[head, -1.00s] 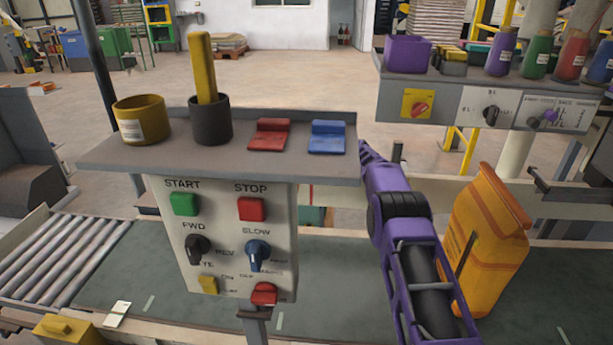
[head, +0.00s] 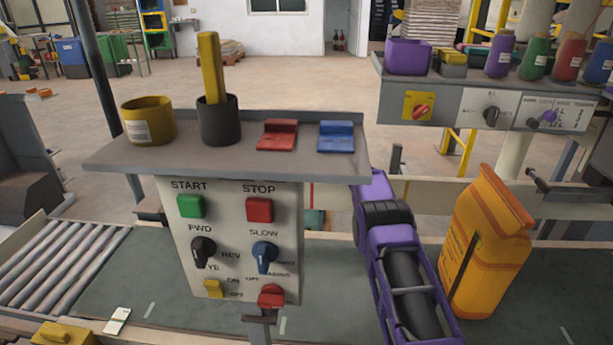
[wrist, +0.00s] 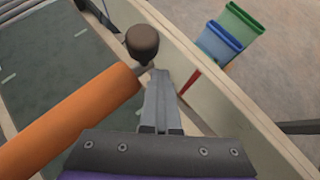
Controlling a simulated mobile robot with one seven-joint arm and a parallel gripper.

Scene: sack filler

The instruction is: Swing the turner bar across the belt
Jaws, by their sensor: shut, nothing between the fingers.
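In the wrist view, a thick orange bar (wrist: 75,125), which looks like the turner bar, runs diagonally up from the lower left. Near its upper end is a dark brown round knob (wrist: 142,42). My gripper (wrist: 160,75) is shut and empty. Its fingertips appear just below and right of the knob; I cannot tell if they touch it. The dark green belt (wrist: 50,70) shows beyond the bar. In the head view, the belt (head: 335,280) runs across the front, and my gripper and the orange bar are hidden behind the control panel.
The control panel (head: 235,285) and its shelf (head: 240,155) stand in front of my gripper. An orange sack (head: 485,245) stands upright on the belt, close right of my arm. A pale side rail (wrist: 210,75) runs beside the belt. Rollers (head: 65,260) lie at left.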

